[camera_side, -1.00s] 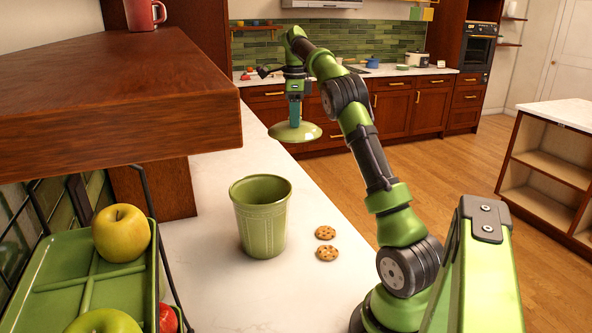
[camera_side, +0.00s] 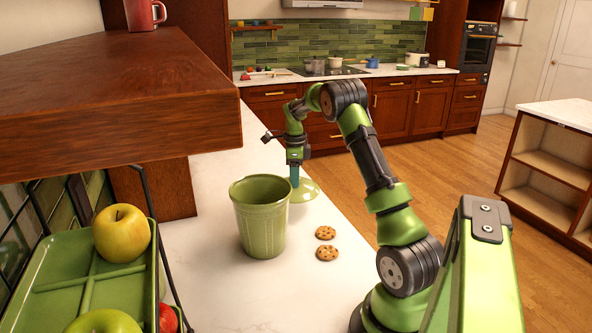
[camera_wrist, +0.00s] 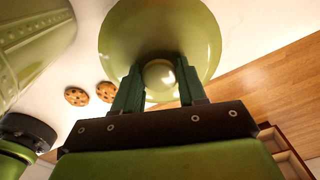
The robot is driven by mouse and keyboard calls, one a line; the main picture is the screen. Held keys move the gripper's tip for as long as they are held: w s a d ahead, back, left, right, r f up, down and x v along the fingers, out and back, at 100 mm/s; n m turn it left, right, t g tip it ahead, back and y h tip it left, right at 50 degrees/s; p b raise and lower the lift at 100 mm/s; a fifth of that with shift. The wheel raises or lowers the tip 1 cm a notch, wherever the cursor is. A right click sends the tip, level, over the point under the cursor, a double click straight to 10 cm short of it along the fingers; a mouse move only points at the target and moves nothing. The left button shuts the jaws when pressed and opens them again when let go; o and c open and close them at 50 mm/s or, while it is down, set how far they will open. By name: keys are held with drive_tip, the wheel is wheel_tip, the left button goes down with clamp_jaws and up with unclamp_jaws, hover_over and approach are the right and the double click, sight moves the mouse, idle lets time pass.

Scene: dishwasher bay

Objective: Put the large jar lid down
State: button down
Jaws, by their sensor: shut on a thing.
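The large jar lid (camera_side: 309,190) is round, glossy and green. In the side view it is behind and to the right of the green pot, partly hidden by the pot and my gripper. My gripper (camera_side: 295,182) points down and is shut on the lid's knob. In the wrist view the lid (camera_wrist: 160,28) fills the top middle, and its round knob sits between the two fingers of my gripper (camera_wrist: 159,80). The lid is low over the white counter; I cannot tell whether it touches.
The green ribbed pot (camera_side: 262,225) stands upright and open on the counter (camera_side: 215,285). A wooden shelf (camera_side: 120,100) overhangs at left, above a green tray (camera_side: 95,268) with apples. The counter's right edge is close to the lid.

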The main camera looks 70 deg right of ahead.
sight(295, 192)
drive_tip(key=shift+f, duration=2.95)
drive_tip(key=shift+f, duration=0.1)
drive_tip(key=c, duration=0.6)
unclamp_jaws()
